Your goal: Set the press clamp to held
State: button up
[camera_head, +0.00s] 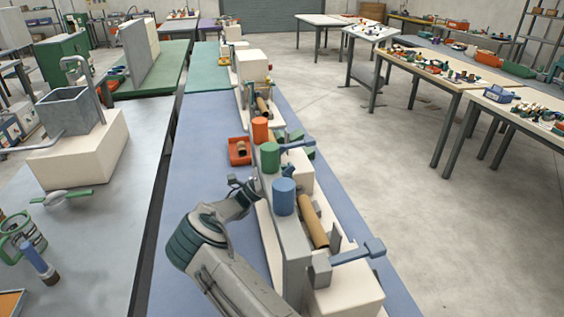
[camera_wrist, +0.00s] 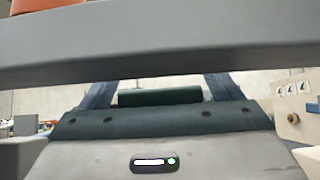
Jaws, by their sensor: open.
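The spiral winder stands on a long blue bench in the head view. Its grey upright rail (camera_head: 296,262) carries an orange cylinder (camera_head: 260,130), a green cylinder (camera_head: 270,157) and a blue cylinder (camera_head: 284,197). A near lever (camera_head: 358,254) with a blue-grey end sticks out right. A second blue lever (camera_head: 298,143) lies farther back. I cannot tell which part is the press clamp. My gripper (camera_head: 250,188) is left of the rail, near the green cylinder, partly hidden. In the wrist view its fingers (camera_wrist: 160,84) are apart, tips hidden behind a grey bar (camera_wrist: 160,40).
A brown tube (camera_head: 313,222) lies along the winder's right side. A red tray (camera_head: 239,151) sits left of the rail, just beyond my gripper. A grey table with a hopper (camera_head: 72,108) stands farther left.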

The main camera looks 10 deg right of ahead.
jog(key=c, duration=1.4)
jog(key=d+y, duration=0.2)
jog(key=d, duration=0.1)
jog(key=shift+d+y+p, duration=0.25)
jog(key=shift+y+p, duration=0.05)
jog(key=shift+d+f+y, duration=0.15)
jog(key=shift+d+y, duration=0.1)
jog(key=shift+y, duration=0.05)
jog(key=o, duration=1.4)
